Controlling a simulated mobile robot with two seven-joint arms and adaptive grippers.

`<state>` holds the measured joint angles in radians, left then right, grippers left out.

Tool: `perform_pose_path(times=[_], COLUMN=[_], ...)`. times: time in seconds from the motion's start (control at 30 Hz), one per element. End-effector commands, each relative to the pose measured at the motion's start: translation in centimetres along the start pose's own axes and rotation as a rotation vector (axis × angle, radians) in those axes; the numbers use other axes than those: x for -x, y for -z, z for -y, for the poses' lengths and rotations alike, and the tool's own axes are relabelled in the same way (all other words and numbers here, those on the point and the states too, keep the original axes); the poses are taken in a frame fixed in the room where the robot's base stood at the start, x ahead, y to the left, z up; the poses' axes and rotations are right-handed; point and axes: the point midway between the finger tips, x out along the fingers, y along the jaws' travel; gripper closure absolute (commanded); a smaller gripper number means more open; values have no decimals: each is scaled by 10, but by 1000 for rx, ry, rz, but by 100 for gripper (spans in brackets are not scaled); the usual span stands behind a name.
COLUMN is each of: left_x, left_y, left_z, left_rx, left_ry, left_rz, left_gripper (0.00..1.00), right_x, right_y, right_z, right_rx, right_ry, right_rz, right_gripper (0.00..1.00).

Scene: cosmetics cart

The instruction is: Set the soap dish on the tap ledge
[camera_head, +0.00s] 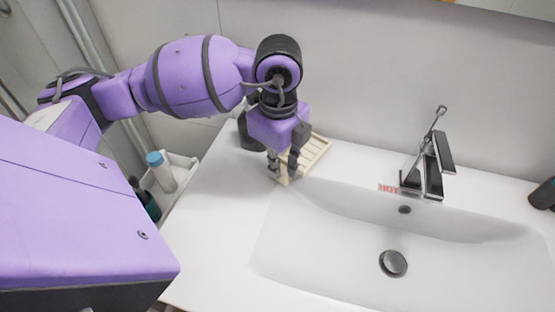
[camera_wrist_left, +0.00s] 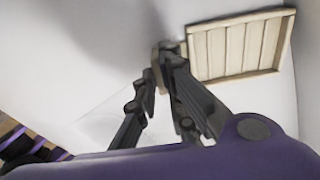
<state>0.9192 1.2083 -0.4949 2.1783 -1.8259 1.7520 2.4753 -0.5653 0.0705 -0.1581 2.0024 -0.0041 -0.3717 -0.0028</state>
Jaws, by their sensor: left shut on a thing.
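The soap dish is a beige, slatted, shallow rectangular tray (camera_head: 316,149). In the head view it is at the back left of the sink, beside the basin, partly hidden by my left gripper. My left gripper (camera_head: 284,173) points down and is shut on the dish's near-left edge. In the left wrist view the dish (camera_wrist_left: 238,46) extends to the upper right of the fingertips (camera_wrist_left: 162,62). I cannot tell whether it touches the surface below. The white tap ledge (camera_head: 365,164) runs behind the basin to the chrome tap (camera_head: 431,165). My right gripper is out of view.
The white basin (camera_head: 340,245) has a round drain (camera_head: 393,263). A dark bottle (camera_head: 249,130) stands behind my left gripper. A white caddy (camera_head: 182,166) holds a blue-capped bottle (camera_head: 161,172) at left. A dark item (camera_head: 543,195) is at the far right. Red lettering (camera_head: 388,188) lies beside the tap.

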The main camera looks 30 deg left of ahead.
Motion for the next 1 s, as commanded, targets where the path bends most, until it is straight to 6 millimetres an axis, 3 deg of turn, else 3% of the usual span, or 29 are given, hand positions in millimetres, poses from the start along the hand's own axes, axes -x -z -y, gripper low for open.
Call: perform_pose_path(times=[0.3,0.33,0.47,0.77,1.0], left_x=[-3,-3,-2,-1,29], left_y=[0,0,0,0,0], left_z=[0,0,0,0,2], left_rx=[0,0,0,0,0], left_ry=[1,1,1,2,8], left_rz=[0,0,0,0,1], left_gripper=[100,88,72,72,72], right_x=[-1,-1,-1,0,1], right_y=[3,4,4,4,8], right_z=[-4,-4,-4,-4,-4], right_rx=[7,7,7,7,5], right_ry=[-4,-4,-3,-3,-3], right_rz=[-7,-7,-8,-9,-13], right_gripper=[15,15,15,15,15])
